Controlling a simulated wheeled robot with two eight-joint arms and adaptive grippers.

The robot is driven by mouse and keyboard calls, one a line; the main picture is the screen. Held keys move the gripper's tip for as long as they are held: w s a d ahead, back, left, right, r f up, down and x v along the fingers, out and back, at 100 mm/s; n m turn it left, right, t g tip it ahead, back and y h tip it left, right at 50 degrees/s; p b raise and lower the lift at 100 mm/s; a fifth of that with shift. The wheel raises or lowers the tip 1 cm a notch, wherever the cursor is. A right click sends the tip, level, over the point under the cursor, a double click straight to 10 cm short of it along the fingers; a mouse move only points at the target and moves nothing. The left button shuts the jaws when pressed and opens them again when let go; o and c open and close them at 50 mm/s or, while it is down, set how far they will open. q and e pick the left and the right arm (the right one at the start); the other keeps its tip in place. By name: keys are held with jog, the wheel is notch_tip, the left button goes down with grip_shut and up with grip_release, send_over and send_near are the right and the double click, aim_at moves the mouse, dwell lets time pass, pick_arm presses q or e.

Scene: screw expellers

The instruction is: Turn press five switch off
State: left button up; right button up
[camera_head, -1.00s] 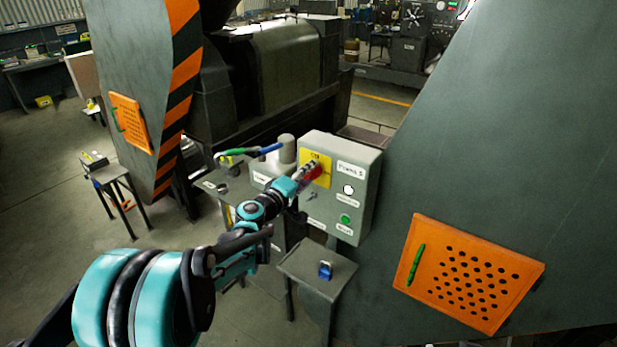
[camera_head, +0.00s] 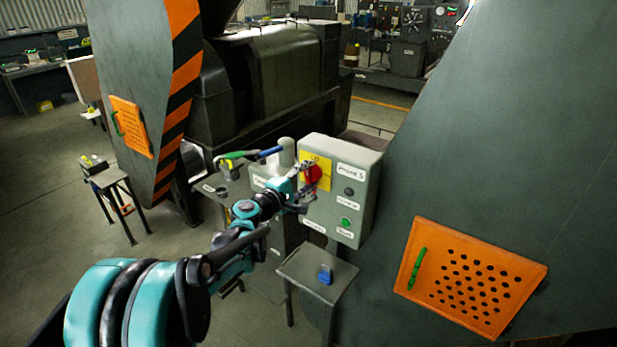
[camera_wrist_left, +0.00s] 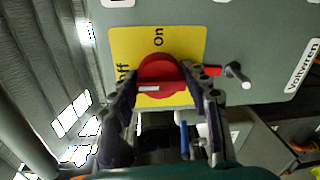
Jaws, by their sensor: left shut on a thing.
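The press five control box (camera_head: 343,160) is grey and labelled "Press 5". Its red rotary switch (camera_head: 313,175) sits on a yellow plate (camera_head: 306,157). My left gripper (camera_head: 302,188) is at the switch. In the left wrist view, my left gripper (camera_wrist_left: 168,98) has a finger on each side of the red switch (camera_wrist_left: 160,75) and is shut on it. The switch's white mark lies toward the "Off" word on the yellow plate (camera_wrist_left: 188,42). The upper lamp (camera_head: 349,191) is dark; the green button or lamp (camera_head: 345,222) is below it. My right gripper is not in view.
A small metal stand (camera_head: 318,268) with a blue padlock (camera_head: 324,275) is below the box. The large press hopper with an orange perforated panel (camera_head: 470,278) fills the right.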

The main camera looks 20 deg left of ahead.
pick_arm(q)
jog(key=shift+w+a+r, duration=0.1)
jog(key=shift+r, duration=0.05)
jog(key=o, duration=1.1)
jog(key=shift+s+a, duration=0.15)
jog(key=shift+s, duration=0.4)
jog(key=v, duration=1.1)
